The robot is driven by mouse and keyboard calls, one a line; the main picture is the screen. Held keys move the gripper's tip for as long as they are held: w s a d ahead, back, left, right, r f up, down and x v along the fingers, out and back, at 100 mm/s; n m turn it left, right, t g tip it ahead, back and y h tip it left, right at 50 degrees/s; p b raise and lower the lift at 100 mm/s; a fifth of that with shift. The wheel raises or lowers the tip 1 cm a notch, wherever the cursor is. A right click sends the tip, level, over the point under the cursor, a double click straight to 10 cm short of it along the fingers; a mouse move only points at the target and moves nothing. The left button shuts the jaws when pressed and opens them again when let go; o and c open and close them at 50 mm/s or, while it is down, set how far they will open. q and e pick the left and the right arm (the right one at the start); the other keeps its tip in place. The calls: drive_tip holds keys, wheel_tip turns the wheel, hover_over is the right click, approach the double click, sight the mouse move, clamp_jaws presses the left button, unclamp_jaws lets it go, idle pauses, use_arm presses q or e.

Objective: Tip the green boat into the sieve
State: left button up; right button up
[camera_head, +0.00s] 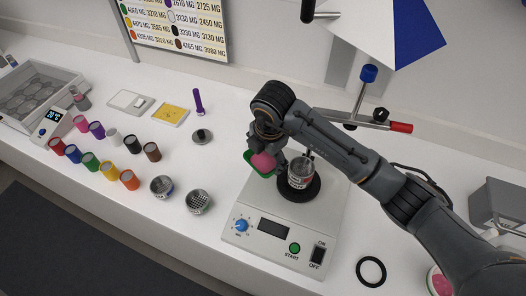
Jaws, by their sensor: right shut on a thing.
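The green boat (248,157) has pink powder (263,161) in it and looks tilted, with its open side toward the camera. My right gripper (266,143) is shut on the green boat and holds it just left of a labelled tin (299,181). The tin stands on the dark round plate of a white machine. A grey cup with a dotted, perforated-looking inside (198,201) stands on the table left of the machine and may be the sieve. The gripper partly hides the boat, and whether a sieve sits on the tin is unclear. My left gripper is not in view.
The white machine (275,252) has a blue knob and a green start button. Several coloured jars (107,170) stand at the left, near another grey cup (162,186). A clamp stand (362,112) rises behind the tin. A black ring (371,271) lies at the front right.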

drive_tip(key=shift+d+r+y, duration=0.2)
drive_tip(key=shift+d+y, duration=0.2)
drive_tip(key=shift+d+r+y, duration=0.3)
drive_tip(key=shift+d+y, duration=0.35)
drive_tip(key=shift+d, duration=0.05)
drive_tip(key=shift+d+r+y, duration=0.25)
drive_tip(key=shift+d+y, duration=0.4)
drive_tip(key=shift+d, duration=0.05)
drive_tip(key=shift+d+r+y, duration=0.3)
drive_tip(key=shift+d+y, duration=0.3)
drive_tip(key=shift+y, duration=0.1)
drive_tip(key=d+m+t+y+b, duration=0.1)
drive_tip(key=d+y+b, duration=0.6)
drive_tip(key=y+b, duration=0.7)
drive_tip(key=shift+d+m+t+y+b, duration=0.3)
drive_tip(key=shift+d+m+b, duration=0.15)
drive_tip(key=shift+m, duration=0.35)
drive_tip(key=shift+r, duration=0.1)
idle(0.4)
